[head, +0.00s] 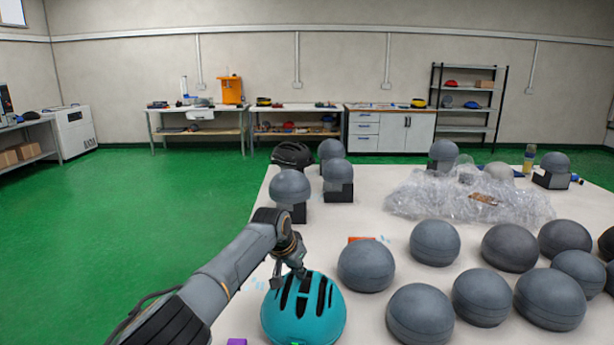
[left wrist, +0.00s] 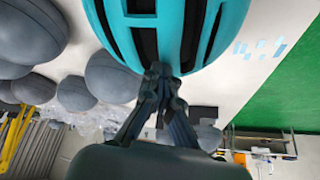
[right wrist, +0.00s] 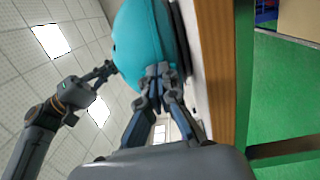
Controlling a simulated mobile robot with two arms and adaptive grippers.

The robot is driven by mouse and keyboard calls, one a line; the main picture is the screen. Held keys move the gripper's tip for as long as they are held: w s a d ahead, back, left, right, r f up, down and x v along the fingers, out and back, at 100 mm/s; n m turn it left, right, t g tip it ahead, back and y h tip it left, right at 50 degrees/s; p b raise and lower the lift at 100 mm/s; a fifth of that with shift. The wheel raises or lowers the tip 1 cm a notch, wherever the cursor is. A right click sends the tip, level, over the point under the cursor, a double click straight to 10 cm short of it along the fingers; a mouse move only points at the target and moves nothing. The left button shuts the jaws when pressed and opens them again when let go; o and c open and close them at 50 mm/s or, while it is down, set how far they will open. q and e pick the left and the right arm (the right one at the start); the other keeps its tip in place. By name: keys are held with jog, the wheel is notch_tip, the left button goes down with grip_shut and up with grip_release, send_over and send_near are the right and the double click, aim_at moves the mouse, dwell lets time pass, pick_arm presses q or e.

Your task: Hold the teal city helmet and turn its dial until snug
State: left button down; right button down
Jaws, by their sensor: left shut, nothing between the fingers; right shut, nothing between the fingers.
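The teal helmet (head: 303,312) with dark vent slots sits at the near left edge of the white table. My left gripper (head: 290,275) is at the helmet's far side, its fingers shut with nothing between them. In the left wrist view the closed fingertips (left wrist: 160,72) are at the rim of the teal shell (left wrist: 168,30). In the right wrist view my right gripper (right wrist: 158,70) is shut and empty, close against the teal shell (right wrist: 140,45). I cannot tell whether either gripper touches the helmet. The dial is not visible. My right gripper does not show in the head view.
Several grey head forms (head: 420,312) stand close to the right of the helmet. A purple item (head: 237,341) lies at the near edge. A black helmet (head: 292,155), bubble wrap (head: 470,195) and an orange item (head: 361,239) are farther back. Green floor (head: 120,220) is open to the left.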

jog(key=shift+a+f, duration=0.1)
jog(key=shift+f, duration=0.1)
jog(key=shift+d, duration=0.2)
jog(key=shift+s+d+f, duration=0.1)
jog(key=shift+s+d, duration=0.05)
jog(key=shift+d, duration=0.05)
jog(key=s, duration=0.5)
jog(key=shift+s+a+f, duration=0.1)
jog(key=shift+s+a, duration=0.15)
jog(key=shift+s, duration=0.15)
jog(key=shift+w+d+r+n+y, duration=0.1)
jog(key=shift+w+r+n+y, duration=0.45)
jog(key=shift+w, duration=0.45)
jog(key=shift+w+d+r+n+y, duration=0.1)
jog(key=shift+w+r+n+y, duration=0.2)
jog(key=shift+w+y, duration=0.5)
jog(key=shift+w+d+r+n+y, duration=0.1)
jog(key=shift+w+r+n+y, duration=0.3)
jog(key=shift+w, duration=0.75)
jog(key=shift+a+f, duration=0.2)
jog(key=shift+a, duration=0.45)
